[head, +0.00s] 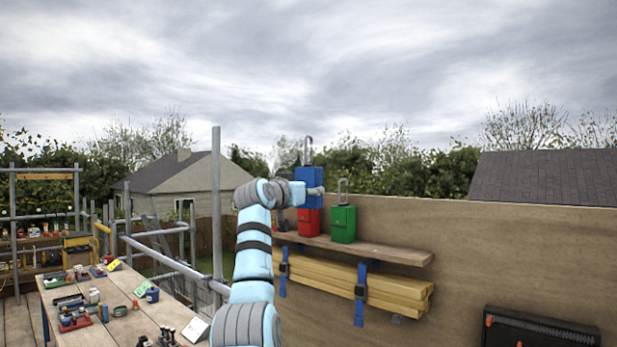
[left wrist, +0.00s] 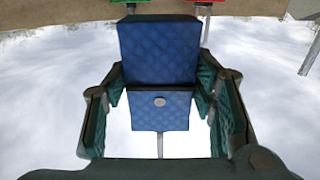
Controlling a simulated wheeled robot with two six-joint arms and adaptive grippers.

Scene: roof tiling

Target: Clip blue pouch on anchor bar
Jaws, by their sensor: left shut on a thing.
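The blue pouch (head: 314,174) is held up in the head view, upright, with a grey metal clip (head: 308,150) standing above it. My left gripper (head: 305,190) is shut on the pouch, just above the shelf. In the left wrist view the blue pouch (left wrist: 158,52) sits between the two fingers of my left gripper (left wrist: 160,92), its quilted face and flap showing. Grey scaffold tubes, including a sloping rail (head: 165,257), stand to the left; I cannot tell which bar is the anchor bar. My right gripper is not in view.
A red pouch (head: 308,223) and a green pouch (head: 343,225) stand on the wooden shelf (head: 385,250), close below and beside the held pouch. Strapped timber (head: 400,290) hangs under the shelf on the plywood wall (head: 510,250). A cluttered workbench (head: 120,330) is at lower left.

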